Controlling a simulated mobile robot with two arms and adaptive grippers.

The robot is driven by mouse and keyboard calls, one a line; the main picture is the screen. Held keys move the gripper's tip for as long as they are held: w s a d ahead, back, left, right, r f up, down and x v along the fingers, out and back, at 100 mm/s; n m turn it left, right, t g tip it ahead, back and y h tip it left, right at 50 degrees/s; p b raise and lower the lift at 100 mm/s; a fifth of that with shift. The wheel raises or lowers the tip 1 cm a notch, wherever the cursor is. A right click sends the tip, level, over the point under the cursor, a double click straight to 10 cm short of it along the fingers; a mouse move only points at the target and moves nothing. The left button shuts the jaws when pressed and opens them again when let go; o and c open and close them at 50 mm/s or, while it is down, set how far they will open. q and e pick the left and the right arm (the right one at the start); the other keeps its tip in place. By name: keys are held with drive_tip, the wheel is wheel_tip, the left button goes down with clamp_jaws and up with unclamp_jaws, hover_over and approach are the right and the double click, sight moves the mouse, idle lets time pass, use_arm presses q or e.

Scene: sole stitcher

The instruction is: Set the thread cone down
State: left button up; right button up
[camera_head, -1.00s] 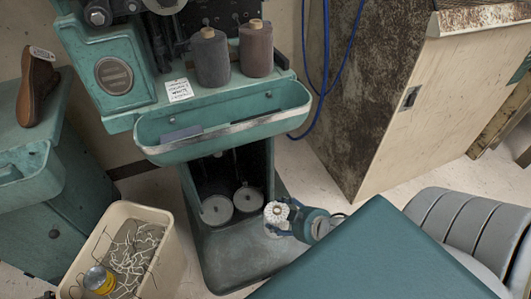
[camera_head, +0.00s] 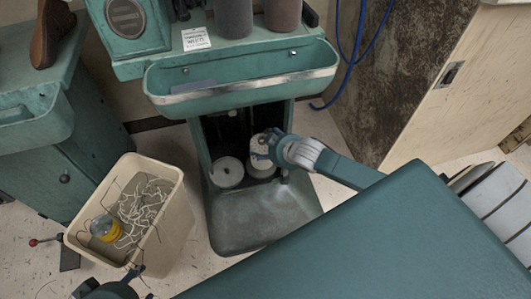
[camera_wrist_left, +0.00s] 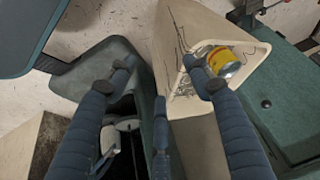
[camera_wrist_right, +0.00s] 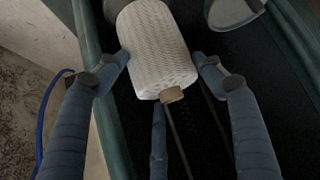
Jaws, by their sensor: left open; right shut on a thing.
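The white thread cone (camera_wrist_right: 158,45) is between the fingers of my right gripper (camera_wrist_right: 162,60) in the right wrist view, with its brown tip (camera_wrist_right: 172,95) toward the camera. In the head view the cone (camera_head: 259,144) is over the right round disc (camera_head: 262,170) inside the lower bay of the green machine. I cannot tell whether its base touches the disc. My right gripper (camera_head: 275,146) is shut on it. My left gripper (camera_wrist_left: 160,66) is open and empty near the waste bin; it also shows at the bottom left of the head view (camera_head: 112,285).
The left disc (camera_head: 228,173) is bare beside the cone. The bay's side walls and the green trough (camera_head: 245,88) above are close around my right gripper. A beige bin (camera_head: 170,225) with thread scraps and a yellow-labelled can (camera_head: 105,229) stands at left.

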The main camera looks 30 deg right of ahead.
drive_tip(key=shift+w, duration=0.5)
use_arm(q)
drive_tip(key=w+d+r+t+b, duration=0.1)
drive_tip(key=w+r+t, duration=0.1)
drive_tip(key=w, duration=0.3)
drive_tip(key=w+d+r+t+h+b, duration=0.1)
drive_tip(key=w+d+r+t, duration=0.1)
drive_tip(key=w+r+t, duration=0.1)
drive_tip(key=shift+w+d+r, duration=0.25)
drive_tip(key=shift+w+r, duration=0.35)
drive_tip(key=shift+w, duration=0.6)
use_arm(e)
wheel_tip(320, 180, down, 3)
drive_tip(key=shift+f, duration=0.15)
drive_tip(key=shift+f, duration=0.1)
drive_tip(key=o, duration=1.9)
use_arm(q)
drive_tip(key=shift+t, duration=0.3)
